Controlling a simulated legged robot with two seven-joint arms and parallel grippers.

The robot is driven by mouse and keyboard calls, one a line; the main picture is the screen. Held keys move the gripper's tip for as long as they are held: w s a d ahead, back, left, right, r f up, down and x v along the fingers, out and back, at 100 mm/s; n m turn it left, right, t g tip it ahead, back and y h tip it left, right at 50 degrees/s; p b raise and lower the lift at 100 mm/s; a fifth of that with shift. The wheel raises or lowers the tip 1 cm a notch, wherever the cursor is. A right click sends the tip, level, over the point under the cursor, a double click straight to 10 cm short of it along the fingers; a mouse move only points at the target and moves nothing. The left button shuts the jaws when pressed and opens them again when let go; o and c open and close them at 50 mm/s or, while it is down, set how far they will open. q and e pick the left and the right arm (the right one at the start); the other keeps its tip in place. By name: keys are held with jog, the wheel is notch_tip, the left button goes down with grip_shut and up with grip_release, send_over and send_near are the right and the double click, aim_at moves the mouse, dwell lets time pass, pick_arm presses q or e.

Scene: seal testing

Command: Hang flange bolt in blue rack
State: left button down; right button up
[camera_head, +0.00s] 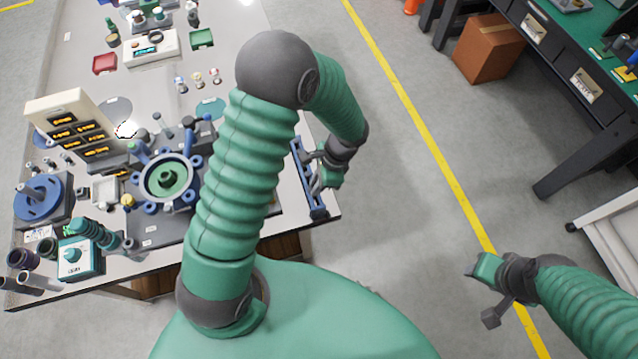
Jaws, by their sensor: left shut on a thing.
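The blue rack (300,160) is a long, narrow blue frame at the right edge of the table. My left arm arches over the table, and its gripper (318,172) is at the rack, on its right side. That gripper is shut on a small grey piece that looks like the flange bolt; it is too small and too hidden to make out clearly. I cannot tell whether the piece touches the rack. My right gripper (484,290) is over the floor at the lower right, away from the table; its finger opening is unclear.
A blue-armed fixture with a green centre (167,181) stands left of my left arm. A cream display unit (72,125), a blue round device (40,198) and a teal box (78,256) stand further left. A cardboard box (490,50) is on the floor. Open floor lies right of the table.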

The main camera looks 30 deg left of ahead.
pick_arm(q)
jog(key=shift+w+f, duration=0.15)
jog(key=shift+f, duration=0.5)
jog(key=shift+w+d, duration=0.15)
jog(key=shift+d+r, duration=0.1)
jog(key=shift+d, duration=0.1)
jog(key=shift+s+d+r, duration=0.2)
jog(key=shift+d, duration=0.05)
jog(key=shift+w+a+f, duration=0.1)
jog(key=shift+a+f, duration=0.05)
jog(key=shift+a, duration=0.55)
jog(key=shift+d, duration=0.1)
pick_arm(e)
jog(key=shift+w+d+f, duration=0.15)
jog(key=shift+w+f, duration=0.05)
jog(key=shift+f, duration=0.1)
pick_arm(q)
jog(key=shift+d, duration=0.2)
pick_arm(e)
jog(key=shift+d, duration=0.25)
pick_arm(q)
jog(key=shift+p, duration=0.35)
pick_arm(e)
jog(key=shift+a+r, duration=0.15)
jog(key=shift+a, duration=0.05)
pick_arm(q)
jog(key=shift+d, duration=0.15)
pick_arm(e)
jog(key=shift+d+r, duration=0.1)
jog(key=shift+r, duration=0.1)
